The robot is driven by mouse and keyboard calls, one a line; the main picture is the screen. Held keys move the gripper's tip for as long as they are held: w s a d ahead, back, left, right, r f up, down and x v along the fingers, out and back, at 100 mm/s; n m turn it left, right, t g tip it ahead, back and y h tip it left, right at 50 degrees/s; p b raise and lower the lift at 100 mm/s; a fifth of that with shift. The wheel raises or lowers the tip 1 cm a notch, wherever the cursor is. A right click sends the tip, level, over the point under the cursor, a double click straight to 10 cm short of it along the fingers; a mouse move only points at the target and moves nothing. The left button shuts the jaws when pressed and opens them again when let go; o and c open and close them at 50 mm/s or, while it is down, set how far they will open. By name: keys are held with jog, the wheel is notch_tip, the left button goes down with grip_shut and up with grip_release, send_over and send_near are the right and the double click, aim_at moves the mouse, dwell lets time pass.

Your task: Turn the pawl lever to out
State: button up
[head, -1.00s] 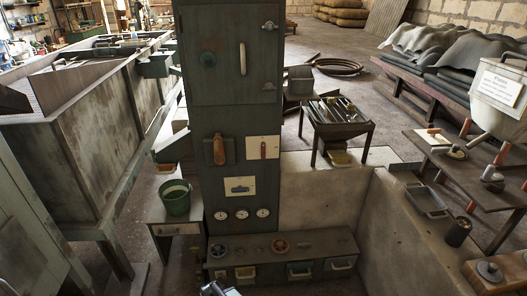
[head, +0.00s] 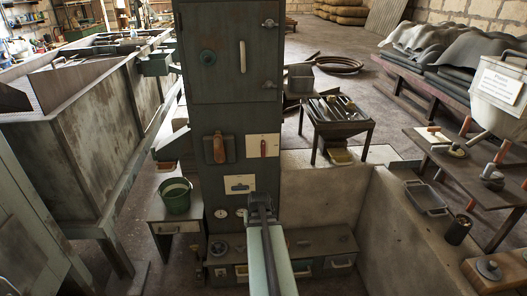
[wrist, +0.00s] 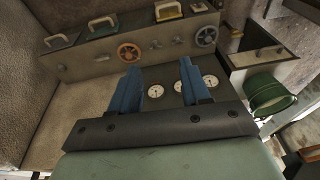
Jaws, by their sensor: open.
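The dark green cabinet (head: 228,110) carries several handles, and I cannot read which one is the pawl lever. A red-brown lever (head: 218,149) hangs on a dark plate at the left. An orange-red lever (head: 263,148) stands on a white plate to its right. A small white plate with a handle (head: 240,185) sits below them. My gripper (head: 262,203) is in front of the cabinet's lower part, below the levers, and hides a gauge. In the wrist view, its blue fingers (wrist: 160,82) are apart with nothing between them.
Round gauges (wrist: 156,91) sit near the fingers in the wrist view. A low bench with handwheels (head: 320,241) and drawers stands at the cabinet's foot. A green bucket (head: 175,196) is on a small table at left. A tray stand (head: 340,128) is behind at right.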

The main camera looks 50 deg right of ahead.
jog(key=w+d+r+t+h, duration=0.2)
jog(key=d+r+h, duration=0.1)
jog(key=d+r, duration=0.7)
jog(key=t+h, duration=0.5)
send_near(264, 148)
jog(key=x, duration=0.9)
jog(key=shift+w+d, duration=0.1)
jog(key=shift+w, duration=0.15)
grip_shut()
